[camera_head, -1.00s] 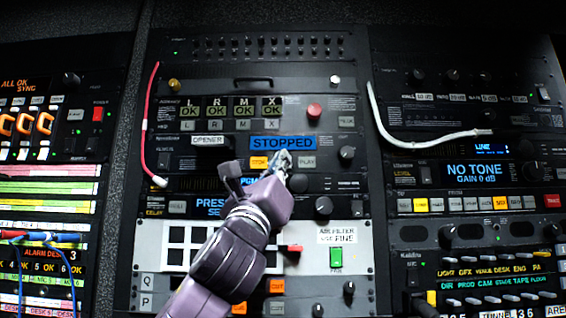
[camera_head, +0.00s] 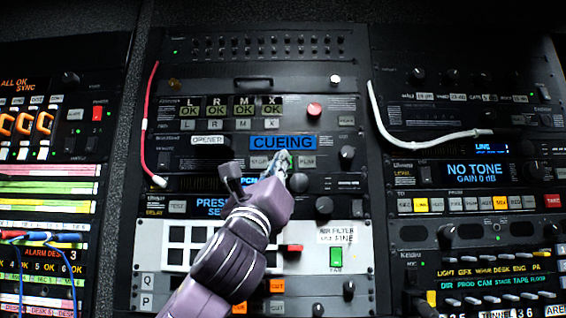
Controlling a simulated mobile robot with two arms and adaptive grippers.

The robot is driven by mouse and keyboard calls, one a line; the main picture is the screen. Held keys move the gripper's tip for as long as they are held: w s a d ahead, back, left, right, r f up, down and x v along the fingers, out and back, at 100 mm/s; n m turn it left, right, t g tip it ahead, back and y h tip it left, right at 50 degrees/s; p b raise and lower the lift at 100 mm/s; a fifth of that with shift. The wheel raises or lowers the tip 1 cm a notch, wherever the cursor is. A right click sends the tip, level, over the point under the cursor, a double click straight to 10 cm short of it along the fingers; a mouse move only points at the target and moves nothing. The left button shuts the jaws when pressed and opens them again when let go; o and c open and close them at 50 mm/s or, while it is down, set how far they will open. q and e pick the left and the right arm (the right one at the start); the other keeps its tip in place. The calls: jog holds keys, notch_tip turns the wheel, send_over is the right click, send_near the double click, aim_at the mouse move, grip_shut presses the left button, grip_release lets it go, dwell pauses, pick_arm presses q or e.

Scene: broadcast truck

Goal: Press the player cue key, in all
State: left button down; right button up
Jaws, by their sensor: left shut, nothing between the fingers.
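The player panel sits in the middle rack, with a blue display (camera_head: 283,143) that reads CUEING. Below the display is a row of keys. A grey key marked STOP (camera_head: 258,162) is at its left and a grey PLAY key (camera_head: 307,161) at its right. My left gripper (camera_head: 284,158) is shut and empty, with its tips just under the display, between these two keys. The gripper covers the middle of the row, so a cue key there is hidden. I cannot tell whether the tips touch it. My right gripper is not in view.
A black knob (camera_head: 347,154) is right of the keys, and a red button (camera_head: 314,110) is above. A red cable (camera_head: 149,125) hangs at left. A white cable (camera_head: 425,138) hangs at right.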

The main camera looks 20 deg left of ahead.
pick_arm(q)
jog(key=shift+s+d, duration=0.15)
jog(key=shift+s, duration=0.45)
jog(key=shift+f, duration=0.1)
jog(key=shift+s+d+b, duration=0.15)
jog(key=shift+s+d, duration=0.1)
jog(key=shift+s, duration=0.55)
jog(key=shift+s+d+b, duration=0.2)
jog(key=shift+s, duration=0.6)
jog(key=shift+s+d+b, duration=0.15)
jog(key=shift+s+d, duration=0.1)
jog(key=shift+s, duration=0.55)
